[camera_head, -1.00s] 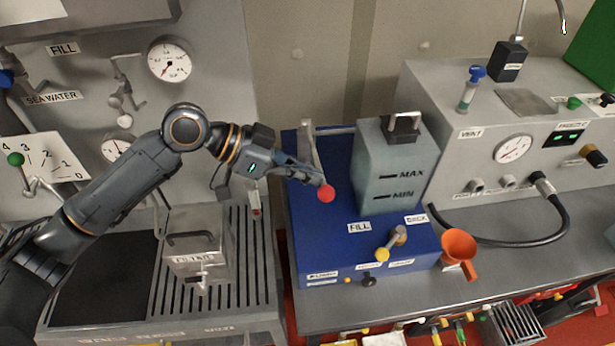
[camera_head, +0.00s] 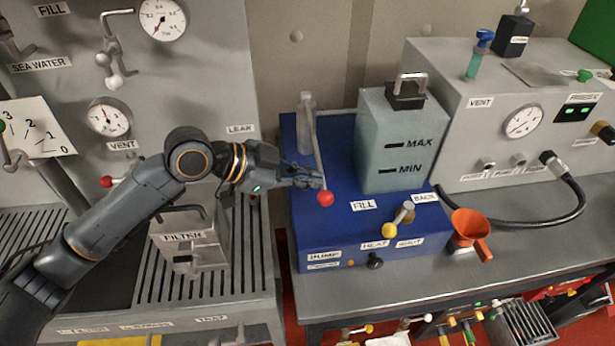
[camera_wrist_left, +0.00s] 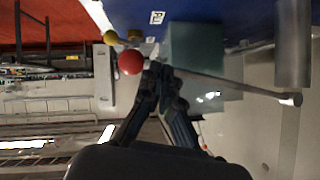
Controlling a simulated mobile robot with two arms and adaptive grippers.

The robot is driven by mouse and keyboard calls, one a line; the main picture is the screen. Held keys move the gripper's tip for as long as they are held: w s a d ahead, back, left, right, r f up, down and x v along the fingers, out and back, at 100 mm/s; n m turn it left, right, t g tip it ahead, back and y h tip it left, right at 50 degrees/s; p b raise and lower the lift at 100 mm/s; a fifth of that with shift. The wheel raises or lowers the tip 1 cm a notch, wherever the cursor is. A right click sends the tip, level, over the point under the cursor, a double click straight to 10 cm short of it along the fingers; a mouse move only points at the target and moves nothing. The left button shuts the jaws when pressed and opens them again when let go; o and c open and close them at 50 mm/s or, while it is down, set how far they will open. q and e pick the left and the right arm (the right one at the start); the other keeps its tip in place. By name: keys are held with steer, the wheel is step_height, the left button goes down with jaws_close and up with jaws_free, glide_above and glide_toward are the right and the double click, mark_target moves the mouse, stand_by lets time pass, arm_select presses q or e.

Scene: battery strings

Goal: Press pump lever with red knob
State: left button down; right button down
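The pump lever (camera_head: 319,150) is a thin grey rod ending in a red knob (camera_head: 326,198), on the left side of the blue pump box (camera_head: 340,230). It slopes down toward the front, the knob near the box's left front. My left gripper (camera_head: 314,178) is at the lever just above the knob. In the left wrist view the fingertips (camera_wrist_left: 160,72) are close together beside the red knob (camera_wrist_left: 130,61), and the rod runs past them to the right. The fingers look shut, with the rod across their tips; exact contact is hard to see. My right gripper is out of view.
A translucent tank (camera_head: 395,150) with MAX and MIN marks stands on the box. A yellow-knobbed lever (camera_head: 390,230) and an orange funnel (camera_head: 470,228) are to the right. A filter box (camera_head: 190,240) is below my left arm. The floor gap lies left of the bench.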

arm_select(q)
steer(key=shift+w+f+m+t+b, duration=0.2)
steer(key=shift+f+m+t+b, duration=0.15)
steer(key=shift+f+b, duration=0.7)
steer(key=shift+f, duration=0.2)
steer(key=shift+r+p, duration=0.1)
steer(key=shift+p, duration=0.25)
